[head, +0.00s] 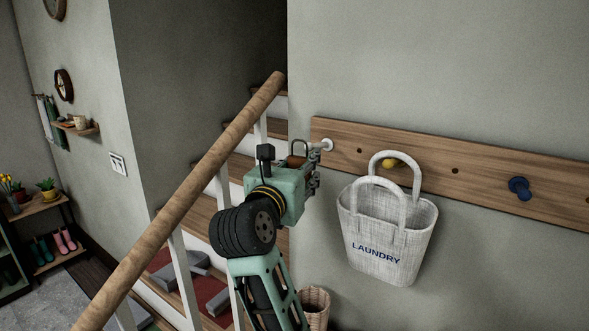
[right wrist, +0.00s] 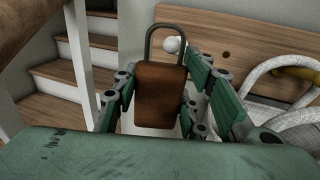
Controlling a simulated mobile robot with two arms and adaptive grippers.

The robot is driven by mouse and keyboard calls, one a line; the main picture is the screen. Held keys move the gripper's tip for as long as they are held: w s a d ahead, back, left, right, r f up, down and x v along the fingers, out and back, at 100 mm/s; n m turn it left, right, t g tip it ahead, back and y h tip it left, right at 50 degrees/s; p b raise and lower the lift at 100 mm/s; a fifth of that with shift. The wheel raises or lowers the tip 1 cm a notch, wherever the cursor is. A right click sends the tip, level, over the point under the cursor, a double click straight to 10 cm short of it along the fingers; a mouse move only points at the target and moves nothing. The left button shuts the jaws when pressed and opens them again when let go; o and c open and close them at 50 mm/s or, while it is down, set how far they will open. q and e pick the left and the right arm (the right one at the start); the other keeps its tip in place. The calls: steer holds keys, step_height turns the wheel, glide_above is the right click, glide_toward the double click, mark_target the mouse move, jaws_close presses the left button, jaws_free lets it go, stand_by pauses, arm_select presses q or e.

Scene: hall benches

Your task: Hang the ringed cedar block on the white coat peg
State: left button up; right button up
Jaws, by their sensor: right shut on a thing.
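The ringed cedar block (right wrist: 160,95) is a brown block with a dark metal loop on top. My right gripper (head: 316,168) is shut on it and holds it upright beside the wall board. In the head view the block (head: 297,161) is mostly hidden behind my gripper. The white coat peg (head: 327,145) sits at the left end of the wooden board. In the right wrist view the peg (right wrist: 173,45) shows within the outline of the loop; I cannot tell whether the loop is around it or in front of it. My left gripper is out of view.
The wooden board (head: 430,167) also has a yellow peg (head: 390,163) and a blue peg (head: 520,188). A white laundry bag (head: 388,235) hangs from the yellow peg, close right of my gripper. A wooden handrail (head: 190,185) and stairs lie to the left.

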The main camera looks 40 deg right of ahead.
steer(key=shift+w+d+f, duration=0.1)
steer(key=shift+w+d, duration=0.2)
steer(key=shift+d, duration=0.75)
steer(key=shift+w+d+f, duration=0.1)
steer(key=shift+w+d, duration=0.2)
steer(key=shift+d, duration=0.8)
steer(key=shift+w+d, duration=0.3)
steer(key=shift+d, duration=0.75)
steer(key=shift+w+d+f+b, duration=0.2)
steer(key=shift+d+f+b, duration=0.3)
steer(key=shift+f+b, duration=0.25)
steer(key=o, duration=1.1)
steer(key=v, duration=1.2)
steer(key=shift+f, duration=0.1)
